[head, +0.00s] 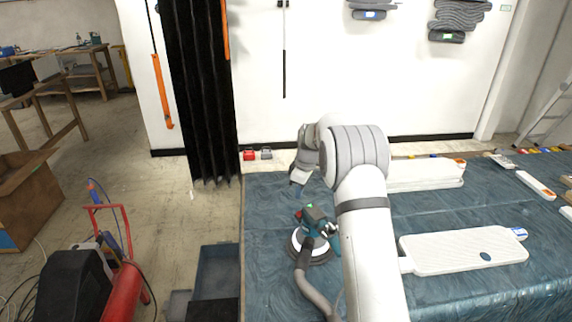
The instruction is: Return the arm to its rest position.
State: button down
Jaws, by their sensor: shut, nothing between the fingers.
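My white and grey arm (365,215) rises from the bottom of the head view, in front of the blue-covered table. It bends at a ribbed grey joint and reaches left and back. My gripper (297,181) is at the arm's far end, small and dark, pointing down over the far left part of the table. Its fingers are shut with nothing visible between them. Part of the wrist is hidden behind the ribbed joint.
A teal and black sander (311,238) with a grey hose stands on the table (270,215), left of my arm. White relief panels (465,252) lie to the right. A dark curtain (205,90) and red cart (122,290) are at left; floor between is partly clear.

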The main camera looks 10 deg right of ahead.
jog(key=s+r+m+t, duration=0.1)
jog(key=s+r+m, duration=0.5)
jog(key=s+r, duration=1.05)
jog(key=s+d+f+m+t+h, duration=0.1)
jog(key=s+m, duration=0.5)
jog(key=s, duration=2)
jog(key=shift+s+f+h, duration=0.25)
jog(key=shift+h, duration=0.05)
